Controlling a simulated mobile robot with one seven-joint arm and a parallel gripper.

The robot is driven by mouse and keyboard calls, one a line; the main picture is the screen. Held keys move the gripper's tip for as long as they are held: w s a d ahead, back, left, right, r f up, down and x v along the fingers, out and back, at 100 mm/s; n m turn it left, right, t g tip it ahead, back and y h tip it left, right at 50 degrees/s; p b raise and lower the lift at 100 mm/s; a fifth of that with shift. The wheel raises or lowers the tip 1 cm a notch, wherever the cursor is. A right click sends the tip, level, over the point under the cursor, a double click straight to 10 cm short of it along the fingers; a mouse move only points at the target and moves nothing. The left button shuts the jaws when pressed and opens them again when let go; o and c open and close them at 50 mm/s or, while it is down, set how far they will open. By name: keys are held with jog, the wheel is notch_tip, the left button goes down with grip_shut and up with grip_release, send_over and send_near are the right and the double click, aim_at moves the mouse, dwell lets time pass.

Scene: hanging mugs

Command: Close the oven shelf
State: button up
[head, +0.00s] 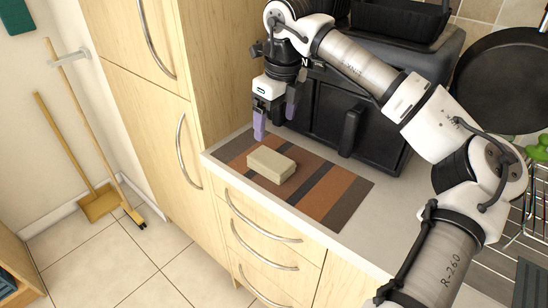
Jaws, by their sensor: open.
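The oven (325,118) is a black countertop unit at the back of the counter, partly hidden behind my arm. Its front looks upright, with a dark vertical handle (351,130) at the right side. I cannot make out a separate shelf or whether one is pulled out. My gripper (274,122) is open, with purple fingers pointing down. It is in front of the oven's left part, above the back left of the striped mat. Nothing is between its fingers.
A beige block (271,165) lies on the striped mat (335,193) in front of the oven. A tall wooden cabinet (215,60) stands close on the left. A black tray (400,18) sits on the oven. A pan (505,80) and a wire rack (535,205) are at right.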

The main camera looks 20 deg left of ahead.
jog(key=p, duration=0.1)
send_over(272, 159)
jog(key=f, duration=0.6)
jog(key=shift+s+d+f, duration=0.1)
jog(key=shift+s+d, duration=0.05)
jog(key=shift+d, duration=0.05)
jog(key=shift+a+f+p, duration=0.2)
jog(key=shift+f+p, duration=0.85)
jog(key=shift+f, duration=1.55)
jog(key=c, duration=1.2)
notch_tip(272, 159, up, 20)
jog(key=b, duration=0.3)
